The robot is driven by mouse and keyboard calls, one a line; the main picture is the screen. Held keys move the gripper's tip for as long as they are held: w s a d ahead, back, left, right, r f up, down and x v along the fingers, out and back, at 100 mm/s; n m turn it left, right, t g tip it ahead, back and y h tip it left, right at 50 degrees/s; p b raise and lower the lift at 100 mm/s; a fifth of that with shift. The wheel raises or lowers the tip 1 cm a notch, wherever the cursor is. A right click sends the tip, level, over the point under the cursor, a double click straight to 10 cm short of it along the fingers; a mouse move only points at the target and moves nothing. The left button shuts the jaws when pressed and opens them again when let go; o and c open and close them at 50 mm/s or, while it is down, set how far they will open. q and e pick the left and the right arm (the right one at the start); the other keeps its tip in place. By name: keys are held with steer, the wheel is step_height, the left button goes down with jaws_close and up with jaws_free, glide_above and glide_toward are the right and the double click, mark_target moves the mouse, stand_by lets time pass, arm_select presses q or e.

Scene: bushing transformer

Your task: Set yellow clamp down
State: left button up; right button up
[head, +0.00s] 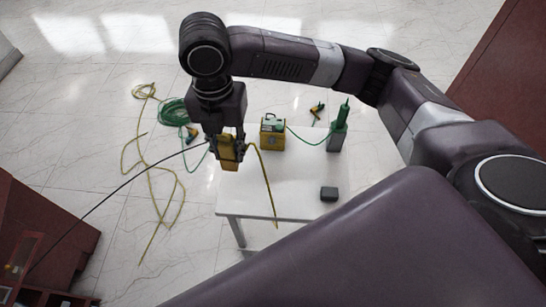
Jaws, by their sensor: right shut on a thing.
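The yellow clamp (229,154) is in my right gripper (229,143), which is shut on it. Gripper and clamp are over the left part of the white table (270,205). A yellow cable runs from near the clamp over the table to its front edge. A black cable stretches from the clamp area down to the lower left. I cannot tell whether the clamp touches the table top. The fingers hide the clamp's upper part. My left gripper is not in view.
A yellow-and-green box (271,136), a green bottle-like tool (340,123) on a grey base and a dark grey block (329,194) stand on the table. Yellow cable (151,185) and a green coil (174,112) lie on the floor at left.

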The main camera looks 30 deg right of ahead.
steer(key=shift+f, duration=0.15)
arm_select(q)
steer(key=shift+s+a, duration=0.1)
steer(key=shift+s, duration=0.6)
arm_select(e)
steer(key=shift+w+f, duration=0.1)
steer(key=shift+f, duration=9.65)
steer(key=shift+f, duration=0.15)
steer(key=o, duration=1.2)
steer(key=shift+c, duration=0.2)
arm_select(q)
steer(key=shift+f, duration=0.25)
arm_select(e)
step_height(320, 180, up, 12)
